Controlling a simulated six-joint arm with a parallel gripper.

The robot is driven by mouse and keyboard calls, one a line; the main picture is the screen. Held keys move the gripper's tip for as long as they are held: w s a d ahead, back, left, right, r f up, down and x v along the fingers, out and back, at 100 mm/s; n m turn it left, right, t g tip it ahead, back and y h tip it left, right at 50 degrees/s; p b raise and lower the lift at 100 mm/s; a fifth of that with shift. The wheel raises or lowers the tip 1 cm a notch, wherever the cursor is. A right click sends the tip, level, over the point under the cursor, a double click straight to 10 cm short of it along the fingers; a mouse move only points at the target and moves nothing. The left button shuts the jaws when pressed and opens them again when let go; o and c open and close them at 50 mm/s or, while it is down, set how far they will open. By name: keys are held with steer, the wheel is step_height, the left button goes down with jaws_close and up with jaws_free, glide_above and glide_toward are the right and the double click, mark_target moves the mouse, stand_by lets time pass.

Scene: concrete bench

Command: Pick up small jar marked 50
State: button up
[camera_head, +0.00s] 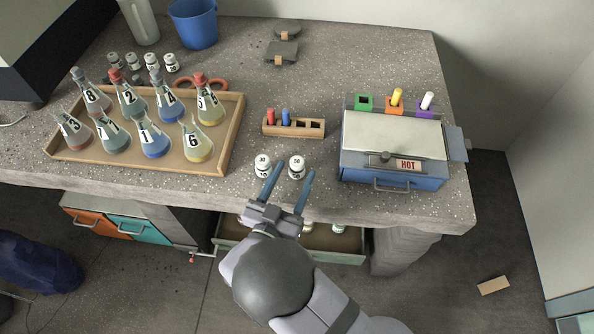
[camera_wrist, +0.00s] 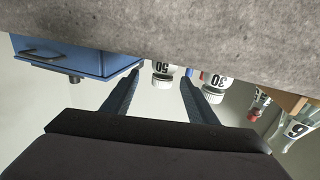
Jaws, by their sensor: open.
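The small white jar marked 50 (camera_head: 297,166) stands upright near the front edge of the bench. It also shows, upside down, in the wrist view (camera_wrist: 163,72). My gripper (camera_head: 294,169) is open and empty. Its two blue fingers reach over the front edge, and in both views the 50 jar appears between the fingertips. I cannot tell how far the fingertips are from the jar.
A blue box marked HOT (camera_head: 394,145) stands close on the right. A wooden rack (camera_head: 294,128) with red and blue tubes is behind the jars. A wooden tray (camera_head: 229,140) of numbered flasks is left. Below the bench, a drawer (camera_head: 340,255) stands open.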

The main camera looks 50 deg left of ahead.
steer(key=shift+w+a, duration=0.3)
steer(key=shift+w, duration=0.3)
steer(key=shift+a+f+p+x, duration=0.15)
steer(key=shift+p+x, duration=0.1)
steer(key=shift+x, duration=1.2)
steer(key=shift+a+f+p+x, duration=0.1)
steer(key=shift+f+p+x, duration=0.1)
steer(key=shift+x, duration=1.3)
steer(key=shift+s, duration=0.15)
steer(key=c, duration=1.2)
